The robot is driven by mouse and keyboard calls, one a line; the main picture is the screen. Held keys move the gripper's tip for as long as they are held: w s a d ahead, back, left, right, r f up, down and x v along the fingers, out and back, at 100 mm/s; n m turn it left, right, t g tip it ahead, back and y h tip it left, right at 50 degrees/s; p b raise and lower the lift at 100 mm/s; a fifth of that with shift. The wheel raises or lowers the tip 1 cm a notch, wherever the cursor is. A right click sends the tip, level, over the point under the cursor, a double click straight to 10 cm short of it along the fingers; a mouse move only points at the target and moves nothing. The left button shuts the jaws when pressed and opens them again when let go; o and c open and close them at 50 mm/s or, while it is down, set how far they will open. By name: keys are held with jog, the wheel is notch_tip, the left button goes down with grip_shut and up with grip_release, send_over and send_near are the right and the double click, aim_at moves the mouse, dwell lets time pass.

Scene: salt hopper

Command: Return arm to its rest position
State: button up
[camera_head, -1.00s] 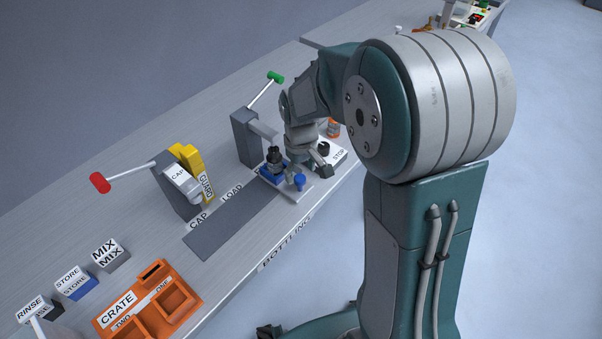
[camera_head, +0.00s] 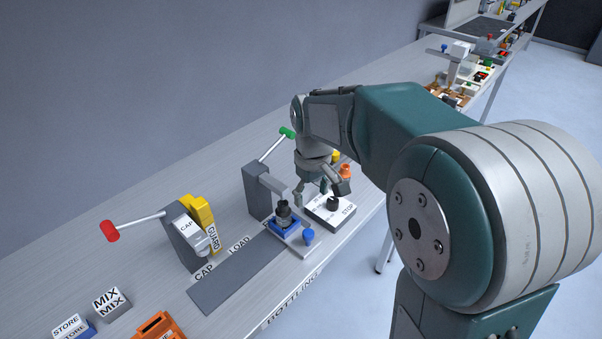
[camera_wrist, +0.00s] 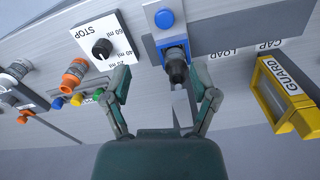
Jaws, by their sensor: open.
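My gripper (camera_head: 322,194) hangs over the bench near the STOP dial box, fingers pointing down, raised above the bench top. In the wrist view my gripper (camera_wrist: 165,95) has its two fingers spread wide with nothing between them. A dark bottle (camera_head: 283,212) stands upright in the blue holder (camera_head: 285,226) at the LOAD end of the grey strip. The bottle also shows in the wrist view (camera_wrist: 177,68), beyond the fingers and apart from them.
The green-handled lever press (camera_head: 259,190) stands behind the bottle. The red-handled CAP press (camera_head: 185,240) and yellow GUARD (camera_head: 203,214) are to the left. The STOP dial box (camera_head: 330,212) and orange-topped bottle (camera_head: 345,172) lie close to my gripper. An orange crate (camera_head: 160,327) is at the lower left.

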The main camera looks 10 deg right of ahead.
jog(key=s+r+m+t, duration=0.2)
jog(key=s+r, duration=0.1)
jog(key=s, duration=0.6)
jog(key=s+d+r+m+t, duration=0.1)
jog(key=s+r+m+t, duration=0.1)
jog(key=s, duration=0.8)
jog(key=shift+s+r+t, duration=0.2)
jog(key=shift+r+t, duration=0.3)
jog(key=shift+t, duration=0.3)
